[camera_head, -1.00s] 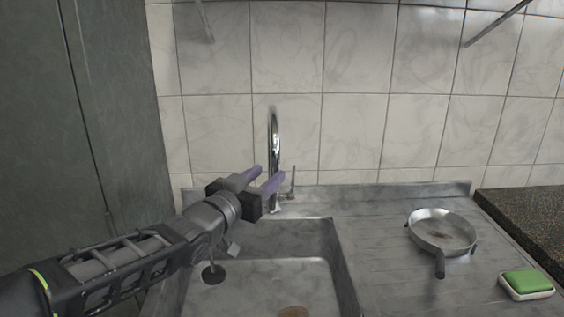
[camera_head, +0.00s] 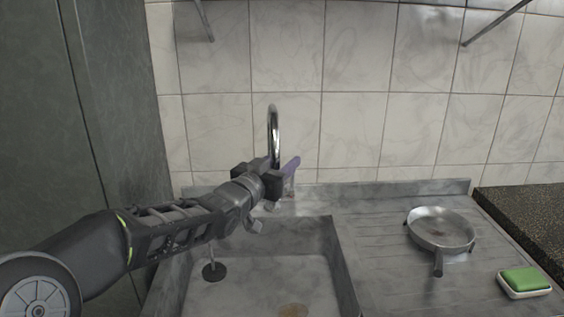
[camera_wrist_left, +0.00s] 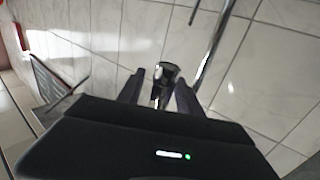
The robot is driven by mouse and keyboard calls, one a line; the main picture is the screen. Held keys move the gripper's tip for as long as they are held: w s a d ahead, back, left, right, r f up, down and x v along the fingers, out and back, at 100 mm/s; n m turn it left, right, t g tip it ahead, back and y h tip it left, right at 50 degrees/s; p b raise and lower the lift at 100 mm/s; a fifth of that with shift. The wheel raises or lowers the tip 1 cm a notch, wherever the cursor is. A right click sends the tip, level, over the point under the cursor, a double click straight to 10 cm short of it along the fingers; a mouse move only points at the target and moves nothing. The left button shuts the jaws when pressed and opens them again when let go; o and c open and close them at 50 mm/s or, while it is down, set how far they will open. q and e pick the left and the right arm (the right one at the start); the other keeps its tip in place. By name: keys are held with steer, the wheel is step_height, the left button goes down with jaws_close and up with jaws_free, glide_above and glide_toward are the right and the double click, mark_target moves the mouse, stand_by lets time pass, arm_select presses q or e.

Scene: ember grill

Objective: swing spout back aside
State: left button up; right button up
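The chrome faucet spout (camera_head: 273,122) rises as a tall arch at the back of the sink in the head view. My left gripper (camera_head: 284,165) is at its lower part, with one purple finger to the right of the pipe; the other finger is mostly hidden. In the left wrist view, the fingers (camera_wrist_left: 158,92) stand apart. A short chrome faucet piece (camera_wrist_left: 163,78) shows in the gap between them, and a long chrome pipe (camera_wrist_left: 214,48) rises to its right. I cannot tell whether either finger touches the faucet. My right gripper is not in view.
A metal pan (camera_head: 440,231) and a green sponge (camera_head: 525,280) in a white dish lie on the drainboard at right. A tiled wall (camera_head: 355,130) stands close behind the faucet.

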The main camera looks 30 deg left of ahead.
arm_select(q)
jaws_close()
stand_by(1.3)
